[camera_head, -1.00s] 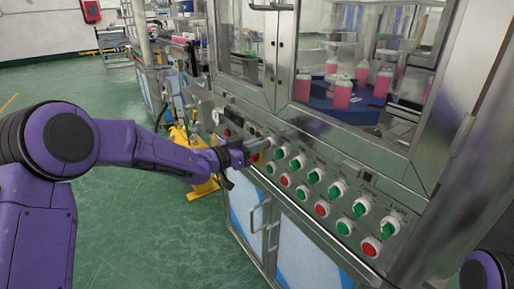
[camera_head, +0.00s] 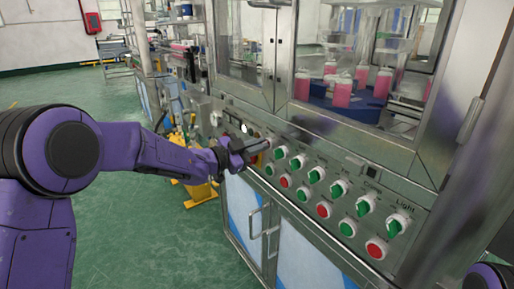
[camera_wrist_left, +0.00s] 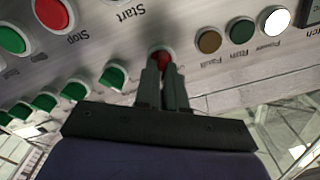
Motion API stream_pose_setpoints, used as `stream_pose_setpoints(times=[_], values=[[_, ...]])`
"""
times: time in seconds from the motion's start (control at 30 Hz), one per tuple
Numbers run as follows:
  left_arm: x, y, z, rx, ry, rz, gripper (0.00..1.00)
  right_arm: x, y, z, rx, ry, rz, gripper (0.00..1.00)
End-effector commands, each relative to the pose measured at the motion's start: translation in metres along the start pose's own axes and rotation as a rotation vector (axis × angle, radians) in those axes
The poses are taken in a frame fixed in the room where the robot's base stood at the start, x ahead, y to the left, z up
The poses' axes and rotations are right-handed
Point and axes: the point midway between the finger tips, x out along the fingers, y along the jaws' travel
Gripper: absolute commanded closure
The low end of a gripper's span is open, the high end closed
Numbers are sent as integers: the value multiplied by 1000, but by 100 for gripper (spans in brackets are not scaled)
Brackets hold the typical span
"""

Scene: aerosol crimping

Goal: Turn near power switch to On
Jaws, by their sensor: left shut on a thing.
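My left gripper (camera_head: 262,144) reaches the near end of its arm's stretch at the left part of the machine's control panel. In the left wrist view, its two dark fingers (camera_wrist_left: 162,82) are closed around a red switch knob (camera_wrist_left: 160,57) with a pale collar. The fingers hide much of the knob, so its exact angle is hard to read. Beside it, a white lamp labelled Power (camera_wrist_left: 277,19) is bright. My right gripper is out of view; only a bit of purple arm shows at the lower right.
Rows of green knobs (camera_head: 365,204) and red buttons (camera_head: 376,248) fill the panel right of my gripper. Door handles (camera_head: 267,222) stick out below. Glass doors above show pink bottles (camera_head: 342,92). A yellow object (camera_head: 200,193) stands on the floor behind my arm.

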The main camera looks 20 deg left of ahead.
Motion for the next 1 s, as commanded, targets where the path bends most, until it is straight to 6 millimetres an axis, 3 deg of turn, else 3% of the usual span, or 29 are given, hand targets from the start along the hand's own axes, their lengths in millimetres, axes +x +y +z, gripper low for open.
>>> stream_pose_setpoints(times=[0.37,0.4,0.47,0.77,0.87,1.0], values=[[-1,-1,1,7,-4,-1,100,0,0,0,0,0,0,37],[-1,-1,1,7,-4,-1,81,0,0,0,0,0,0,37],[-1,0,1,6,-4,-1,65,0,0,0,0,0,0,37],[-2,0,0,5,-1,1,65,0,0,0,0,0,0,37],[-14,0,0,5,-2,0,65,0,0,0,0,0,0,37],[-47,-2,0,2,-1,-3,65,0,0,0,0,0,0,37]])
